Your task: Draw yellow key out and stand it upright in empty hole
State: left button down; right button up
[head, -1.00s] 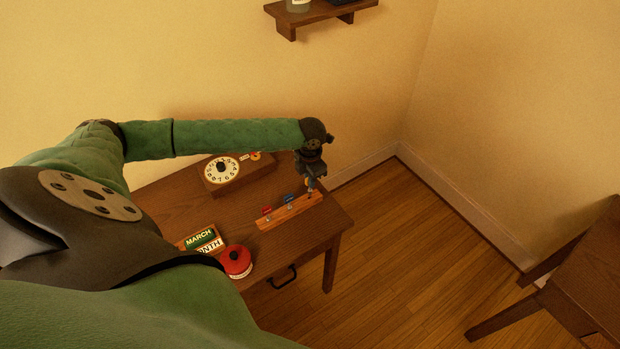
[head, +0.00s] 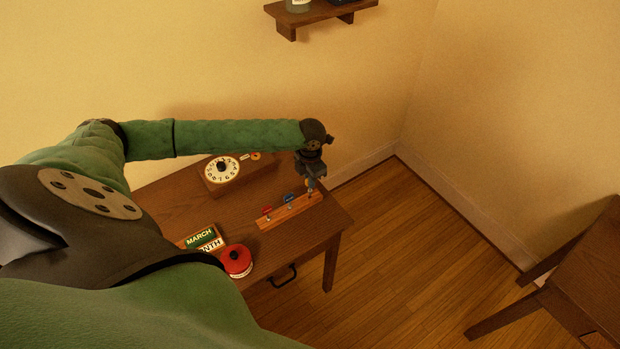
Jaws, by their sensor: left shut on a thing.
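The wooden key block (head: 272,223) lies near the right end of the desk. A red key (head: 267,210) stands at its left part and a blue key (head: 289,198) near its middle. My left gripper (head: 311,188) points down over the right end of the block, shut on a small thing. This is most likely the yellow key, mostly hidden by the fingers. I cannot tell whether its tip is in a hole. The empty hole cannot be made out. My right gripper is not in view.
The desk (head: 175,205) also holds a dial box (head: 222,170) at the back, a green calendar (head: 202,238) and a red round tin (head: 237,261) at the front. A wall shelf (head: 320,14) is above. My left arm spans over the desk.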

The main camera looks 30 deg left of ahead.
pick_arm(q)
jog(key=shift+f+b, duration=0.4)
jog(key=shift+f, duration=1.1)
dwell(0.3)
jog(key=c, duration=1)
grip_release()
